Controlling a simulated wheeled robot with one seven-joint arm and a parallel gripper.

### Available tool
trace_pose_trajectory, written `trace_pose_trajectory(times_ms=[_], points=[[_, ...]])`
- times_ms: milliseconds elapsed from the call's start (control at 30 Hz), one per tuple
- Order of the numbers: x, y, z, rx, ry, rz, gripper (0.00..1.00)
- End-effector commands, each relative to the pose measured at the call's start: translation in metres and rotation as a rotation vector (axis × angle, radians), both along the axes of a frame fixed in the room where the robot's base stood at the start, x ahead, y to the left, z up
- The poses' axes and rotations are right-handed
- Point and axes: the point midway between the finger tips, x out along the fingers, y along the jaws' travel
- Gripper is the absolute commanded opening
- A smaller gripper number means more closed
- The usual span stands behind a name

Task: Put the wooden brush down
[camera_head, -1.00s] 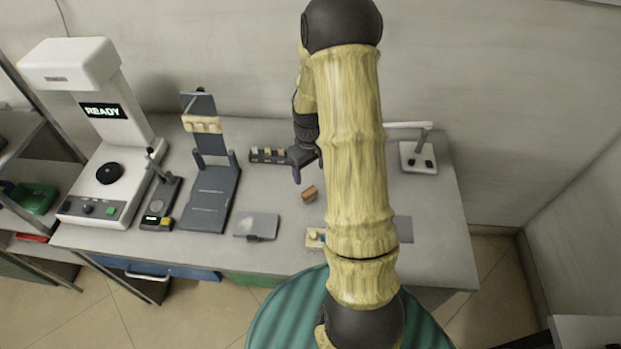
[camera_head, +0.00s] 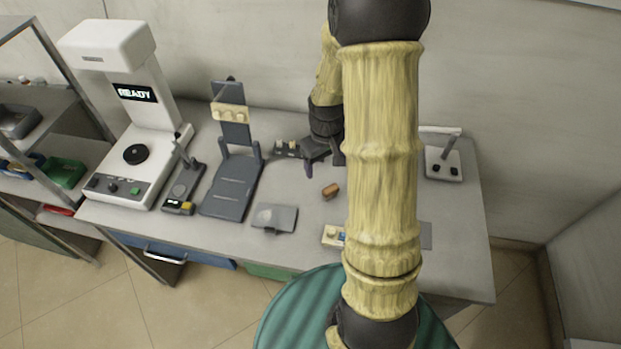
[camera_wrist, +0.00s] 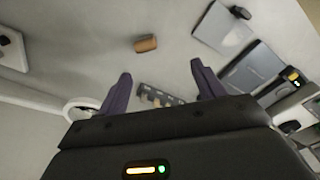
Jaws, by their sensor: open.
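The wooden brush (camera_head: 330,191) is a small brown block lying on the grey table in the head view. It also shows in the wrist view (camera_wrist: 146,44), beyond my fingertips and apart from them. My gripper (camera_head: 318,166) is low over the table, just behind the brush in the head view. In the wrist view my gripper (camera_wrist: 161,70) has its two purple fingers spread wide, with nothing held between them. My own arm hides part of the table to the right of the brush.
A dark rack with small blocks (camera_head: 288,149) stands close behind my gripper. A grey plate (camera_head: 275,217) lies left of the brush, with a dark stand (camera_head: 230,190) and a white READY machine (camera_head: 125,155) farther left. A white lamp-like device (camera_head: 443,163) stands at right.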

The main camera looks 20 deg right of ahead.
Motion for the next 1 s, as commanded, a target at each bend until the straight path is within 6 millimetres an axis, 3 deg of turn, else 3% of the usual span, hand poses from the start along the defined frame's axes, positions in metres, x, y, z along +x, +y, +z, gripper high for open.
trace_pose_trajectory(times_ms=[33, 200, 400, 600, 1000], points=[[-0.008, 0.014, 0.016, -0.004, -0.023, -0.007, 0.68], [-0.042, 0.053, 0.053, -0.001, -0.089, -0.059, 0.68], [-0.087, 0.087, 0.082, 0.024, -0.159, -0.119, 0.68], [-0.106, 0.096, 0.089, 0.038, -0.182, -0.146, 0.68], [-0.106, 0.096, 0.089, 0.038, -0.181, -0.146, 0.68]])
